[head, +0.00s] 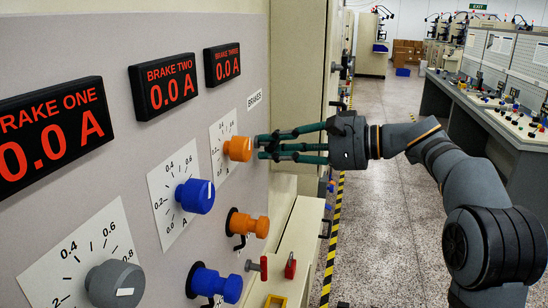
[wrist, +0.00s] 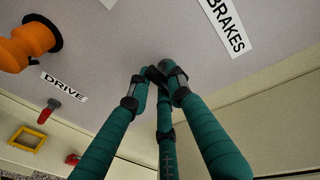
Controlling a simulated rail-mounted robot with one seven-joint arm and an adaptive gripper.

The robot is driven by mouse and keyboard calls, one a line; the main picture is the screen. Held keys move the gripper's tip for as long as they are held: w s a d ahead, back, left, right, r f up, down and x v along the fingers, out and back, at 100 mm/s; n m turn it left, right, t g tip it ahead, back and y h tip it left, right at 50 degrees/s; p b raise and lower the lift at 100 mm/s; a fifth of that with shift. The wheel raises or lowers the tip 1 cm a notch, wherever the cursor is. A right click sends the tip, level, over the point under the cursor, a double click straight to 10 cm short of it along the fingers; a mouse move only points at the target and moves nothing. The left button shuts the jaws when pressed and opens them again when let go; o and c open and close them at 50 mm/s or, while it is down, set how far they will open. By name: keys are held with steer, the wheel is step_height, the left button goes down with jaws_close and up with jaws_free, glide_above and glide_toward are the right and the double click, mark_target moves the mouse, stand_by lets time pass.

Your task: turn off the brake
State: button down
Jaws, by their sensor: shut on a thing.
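The BRAKE THREE dial has an orange knob (head: 238,148) on a white scale plate. My gripper (head: 258,147) is at the right of this knob in the head view, its fingertips close to the panel. The wrist view shows the fingers (wrist: 157,76) drawn together. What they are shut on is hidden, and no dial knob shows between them. I cannot tell whether they touch the orange knob. The BRAKE TWO knob (head: 195,196) is blue and the BRAKE ONE knob (head: 115,284) is grey. The BRAKE THREE display (head: 222,65) reads 0.0 A, as do the other two.
A lower orange knob (head: 248,224) and a blue knob (head: 215,284) stick out below the dials. Red levers (head: 290,265) and a yellow frame (wrist: 28,139) sit near the panel's lower edge. The BRAKES label (wrist: 226,24) is near the fingertips. The aisle floor behind is open.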

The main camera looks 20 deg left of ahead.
stand_by(0.4)
steer(key=c, duration=1.7)
jaws_free()
steer(key=shift+o, duration=0.4)
steer(key=w+v, duration=0.1)
steer(key=v, duration=1.1)
steer(key=shift+s, duration=0.45)
